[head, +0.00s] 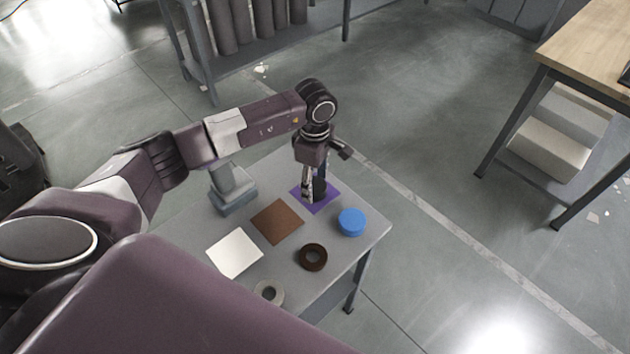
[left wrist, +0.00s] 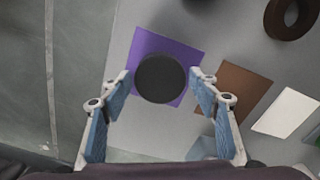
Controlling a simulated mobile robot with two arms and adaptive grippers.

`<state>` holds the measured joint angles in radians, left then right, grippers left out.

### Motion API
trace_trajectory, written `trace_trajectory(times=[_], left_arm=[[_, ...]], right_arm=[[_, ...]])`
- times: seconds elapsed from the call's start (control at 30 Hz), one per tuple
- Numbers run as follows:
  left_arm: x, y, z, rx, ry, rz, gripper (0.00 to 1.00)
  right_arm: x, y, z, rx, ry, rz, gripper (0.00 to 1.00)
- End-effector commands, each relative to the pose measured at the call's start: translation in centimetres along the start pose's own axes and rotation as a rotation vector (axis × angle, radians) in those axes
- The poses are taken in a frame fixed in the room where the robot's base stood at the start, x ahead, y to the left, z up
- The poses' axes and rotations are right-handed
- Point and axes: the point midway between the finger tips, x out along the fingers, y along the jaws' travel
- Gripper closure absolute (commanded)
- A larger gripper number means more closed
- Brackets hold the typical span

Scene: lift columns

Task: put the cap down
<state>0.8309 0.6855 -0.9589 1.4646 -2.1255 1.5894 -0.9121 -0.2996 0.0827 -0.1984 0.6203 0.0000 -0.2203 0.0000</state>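A black round cap (head: 320,189) stands on a purple square mat (head: 333,193) on the small grey table. In the left wrist view the cap (left wrist: 161,79) shows as a dark disc over the purple mat (left wrist: 147,43). My left gripper (head: 310,192) is down at the cap. In the left wrist view its two fingers (left wrist: 159,76) are on either side of the cap, with a narrow gap on each side, so it looks open. The cap's underside is hidden. My right gripper is not in view.
A wooden-topped bench (head: 595,50) stands apart at right.

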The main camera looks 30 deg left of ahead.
Motion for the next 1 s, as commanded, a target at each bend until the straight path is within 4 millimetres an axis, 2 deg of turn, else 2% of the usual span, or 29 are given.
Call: trace_trajectory(times=[0.3, 0.47, 0.57, 0.8, 1.0], left_arm=[[-0.1, 0.0, 0.0, 0.0, 0.0, 0.0, 0.36], [-0.9, 0.1, 0.0, 0.0, -0.001, 0.004, 0.36], [-2.5, 0.2, 0.0, 0.0, -0.001, 0.007, 0.36], [-7.8, 0.2, 0.0, 0.0, -0.001, 0.006, 0.36], [-11.1, 0.1, 0.0, 0.0, -0.001, 0.003, 0.36]], right_arm=[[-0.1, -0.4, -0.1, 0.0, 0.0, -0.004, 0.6], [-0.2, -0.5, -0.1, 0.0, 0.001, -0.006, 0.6], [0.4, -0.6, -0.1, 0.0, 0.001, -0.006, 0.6], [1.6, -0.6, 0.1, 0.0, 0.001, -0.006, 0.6], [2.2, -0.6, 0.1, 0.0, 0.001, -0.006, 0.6]])
